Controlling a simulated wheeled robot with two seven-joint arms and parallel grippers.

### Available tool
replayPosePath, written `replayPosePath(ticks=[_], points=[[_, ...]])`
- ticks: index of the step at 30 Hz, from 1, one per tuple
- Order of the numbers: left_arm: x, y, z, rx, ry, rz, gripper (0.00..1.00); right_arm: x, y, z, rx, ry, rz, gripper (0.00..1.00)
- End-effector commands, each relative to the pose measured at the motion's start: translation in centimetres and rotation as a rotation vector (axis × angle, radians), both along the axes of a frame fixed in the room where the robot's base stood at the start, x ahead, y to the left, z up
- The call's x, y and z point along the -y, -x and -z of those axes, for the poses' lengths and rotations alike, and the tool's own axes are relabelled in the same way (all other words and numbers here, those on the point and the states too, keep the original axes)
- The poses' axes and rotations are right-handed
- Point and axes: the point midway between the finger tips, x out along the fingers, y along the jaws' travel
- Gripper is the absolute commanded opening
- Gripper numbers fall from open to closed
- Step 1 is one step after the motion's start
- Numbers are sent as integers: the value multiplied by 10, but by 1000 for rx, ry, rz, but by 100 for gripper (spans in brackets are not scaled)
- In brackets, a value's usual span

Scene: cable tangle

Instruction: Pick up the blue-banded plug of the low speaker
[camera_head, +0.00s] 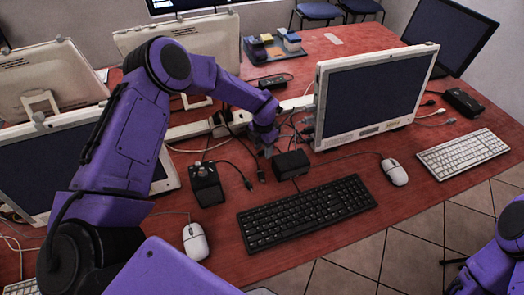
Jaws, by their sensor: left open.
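My left gripper (271,147) reaches down over the red table among a tangle of cables, and its fingers are small and partly lost against them. It is open. A low black box (292,164), which looks like the low speaker, sits just right of and in front of the gripper. Thin dark cables and plug ends lie around the fingers; one dark plug end (261,175) lies just in front of the gripper. I cannot make out a blue band on any plug. My right arm shows only as a purple part at the lower right.
A black keyboard (306,212) lies in front, with white mice (196,241) (395,172) either side. A white-framed monitor (366,96) stands close right of the gripper. A black device with a knob (206,184) stands left. Another keyboard (462,153) lies right.

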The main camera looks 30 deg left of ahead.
Motion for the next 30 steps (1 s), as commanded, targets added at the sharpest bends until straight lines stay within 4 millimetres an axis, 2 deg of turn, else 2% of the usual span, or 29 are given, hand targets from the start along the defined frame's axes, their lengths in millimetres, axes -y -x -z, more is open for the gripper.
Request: replayPosePath(ticks=[4,5,6,9,19,23,26,27,30], points=[[0,0,0,1,0,1,47,0,0,1,0,0,0,0],[0,0,0,0,0,1,44,0,0,1,0,0,0,0],[0,0,0,0,0,1,31,0,0,1,0,0,0,0],[1,-1,0,0,0,2,0,0,0,1,0,0,0,0],[1,-1,-1,1,0,2,0,0,0,1,0,0,0,0],[1,-1,-8,3,2,1,0,0,0,7,0,0,0,0],[1,-2,-23,5,3,-1,0,0,0,18,0,0,0,0],[4,2,-35,5,4,2,0,0,0,21,0,0,0,0],[17,22,-62,5,3,5,0,0,0,27,0,0,0,0]])
